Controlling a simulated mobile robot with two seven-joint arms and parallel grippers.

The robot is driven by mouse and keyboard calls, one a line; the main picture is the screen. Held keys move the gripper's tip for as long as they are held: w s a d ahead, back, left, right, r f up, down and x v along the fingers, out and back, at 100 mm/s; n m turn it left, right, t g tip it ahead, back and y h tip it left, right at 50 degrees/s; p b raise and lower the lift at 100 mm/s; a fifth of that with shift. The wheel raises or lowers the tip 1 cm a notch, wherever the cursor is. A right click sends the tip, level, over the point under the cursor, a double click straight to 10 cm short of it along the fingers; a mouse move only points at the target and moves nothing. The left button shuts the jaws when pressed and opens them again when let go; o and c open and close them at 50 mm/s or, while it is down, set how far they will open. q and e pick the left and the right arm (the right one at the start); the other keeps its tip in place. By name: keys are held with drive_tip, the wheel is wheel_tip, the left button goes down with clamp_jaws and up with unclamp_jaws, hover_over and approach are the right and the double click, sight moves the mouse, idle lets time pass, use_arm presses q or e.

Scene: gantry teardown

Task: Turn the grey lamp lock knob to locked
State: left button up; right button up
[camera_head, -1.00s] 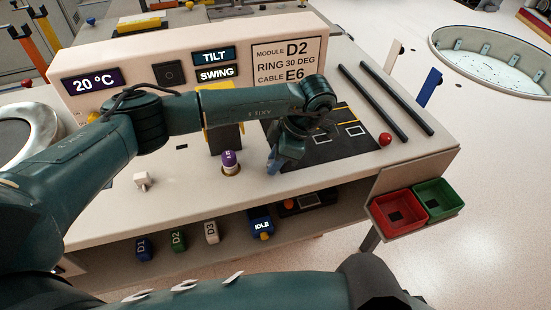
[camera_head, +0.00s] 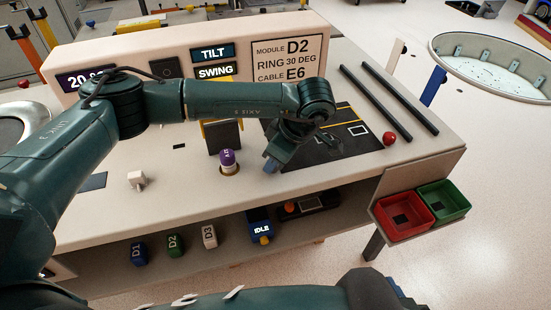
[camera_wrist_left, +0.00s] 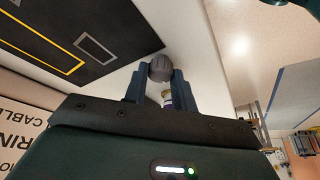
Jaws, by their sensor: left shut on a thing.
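The grey knob (camera_wrist_left: 160,68) shows in the left wrist view as a rounded, ridged cap between the two fingers of my left gripper (camera_wrist_left: 158,85). The fingers are shut on its sides. In the head view my left gripper (camera_head: 272,163) points down at the table just right of a purple-topped knob (camera_head: 227,160), and the grey knob is hidden behind it. I cannot read any lock mark on the grey knob. My right gripper (camera_head: 398,294) shows only as dark blue parts at the bottom edge; its fingers are not clear.
A panel (camera_head: 165,60) with TILT and SWING signs stands behind. A black mat (camera_head: 320,150), two dark rods and a red ball (camera_head: 389,138) lie to the right. A red bin (camera_head: 403,216) and a green bin (camera_head: 444,200) hang at the right edge. A small white knob (camera_head: 137,179) is at left.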

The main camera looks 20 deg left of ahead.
use_arm(q)
drive_tip(key=o, duration=1)
drive_tip(key=shift+r, duration=0.1)
drive_tip(key=v, duration=1.3)
